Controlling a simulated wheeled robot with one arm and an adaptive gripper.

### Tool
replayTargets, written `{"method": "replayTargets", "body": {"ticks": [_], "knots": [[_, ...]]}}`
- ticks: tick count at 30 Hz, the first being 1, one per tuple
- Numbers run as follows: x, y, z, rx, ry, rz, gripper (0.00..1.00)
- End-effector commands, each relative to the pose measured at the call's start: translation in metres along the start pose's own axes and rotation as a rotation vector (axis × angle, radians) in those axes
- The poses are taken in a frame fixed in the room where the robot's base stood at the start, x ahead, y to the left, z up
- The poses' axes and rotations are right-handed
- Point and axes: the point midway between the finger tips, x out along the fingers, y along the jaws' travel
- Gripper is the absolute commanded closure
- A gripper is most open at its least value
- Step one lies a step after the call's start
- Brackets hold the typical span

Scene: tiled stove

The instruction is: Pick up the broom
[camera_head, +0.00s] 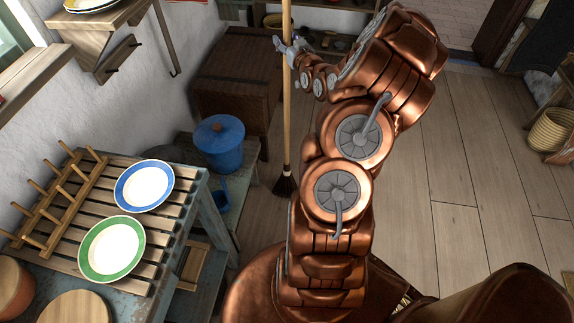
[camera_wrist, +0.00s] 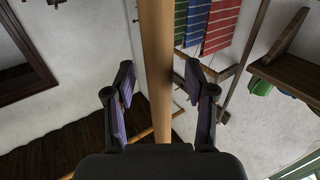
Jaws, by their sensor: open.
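The broom has a long wooden handle (camera_head: 287,110) that stands nearly upright in the head view. Its dark bristles (camera_head: 283,184) point down near the floor beside the blue bench. My gripper (camera_head: 288,48) is at the upper part of the handle. In the wrist view the handle (camera_wrist: 156,50) runs between the two open fingers of my gripper (camera_wrist: 158,75), with a visible gap on each side. The top of the broom is cut off in the head view.
A blue lidded pot (camera_head: 219,142) stands on a low bench left of the broom. A dark wooden chest (camera_head: 236,85) is behind it. A slatted table holds a green-rimmed plate (camera_head: 111,248) and a blue-rimmed plate (camera_head: 144,186). Bare floor (camera_head: 450,160) lies to the right.

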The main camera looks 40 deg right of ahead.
Motion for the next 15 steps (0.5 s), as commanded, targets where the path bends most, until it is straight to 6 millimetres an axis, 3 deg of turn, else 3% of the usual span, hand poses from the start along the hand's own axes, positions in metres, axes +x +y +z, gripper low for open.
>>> {"method": "replayTargets", "body": {"ticks": [9,15], "knots": [[0.0034,0.0003,-0.0005,0.000,0.001,0.001,0.45],[0.0032,0.0004,-0.0005,0.000,0.002,0.001,0.65]]}}
